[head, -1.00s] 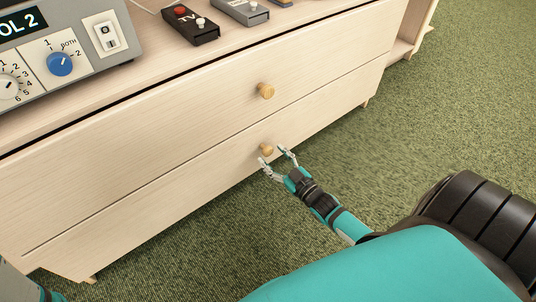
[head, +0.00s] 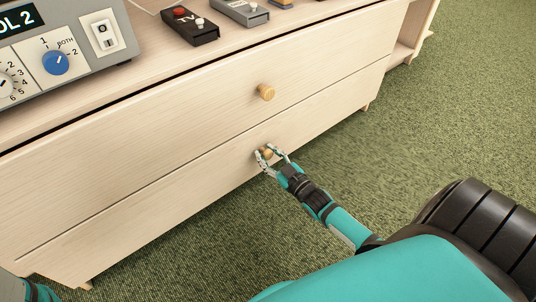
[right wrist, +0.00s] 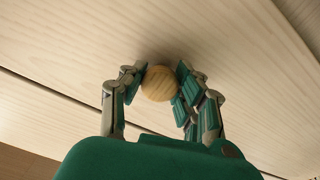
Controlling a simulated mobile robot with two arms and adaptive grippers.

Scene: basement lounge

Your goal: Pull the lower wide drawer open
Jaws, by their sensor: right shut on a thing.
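The lower wide drawer (head: 150,212) is a pale wood front at the bottom of the cabinet, and it sits flush and closed. Its round wooden knob (head: 266,153) is between the fingers of my right gripper (head: 266,155). In the right wrist view the knob (right wrist: 159,83) shows with a finger on each side, and the gripper (right wrist: 157,80) is shut on it. The upper drawer (head: 170,130) above is also closed, with its own knob (head: 266,92) free. A teal part at the lower left edge is my left arm; its gripper is not in view.
On the cabinet top are a grey control box (head: 75,45) with dials, a black box with a red button (head: 190,26) and a grey box (head: 240,11). Green carpet (head: 430,110) in front and to the right is clear. An open shelf (head: 408,35) stands at the right.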

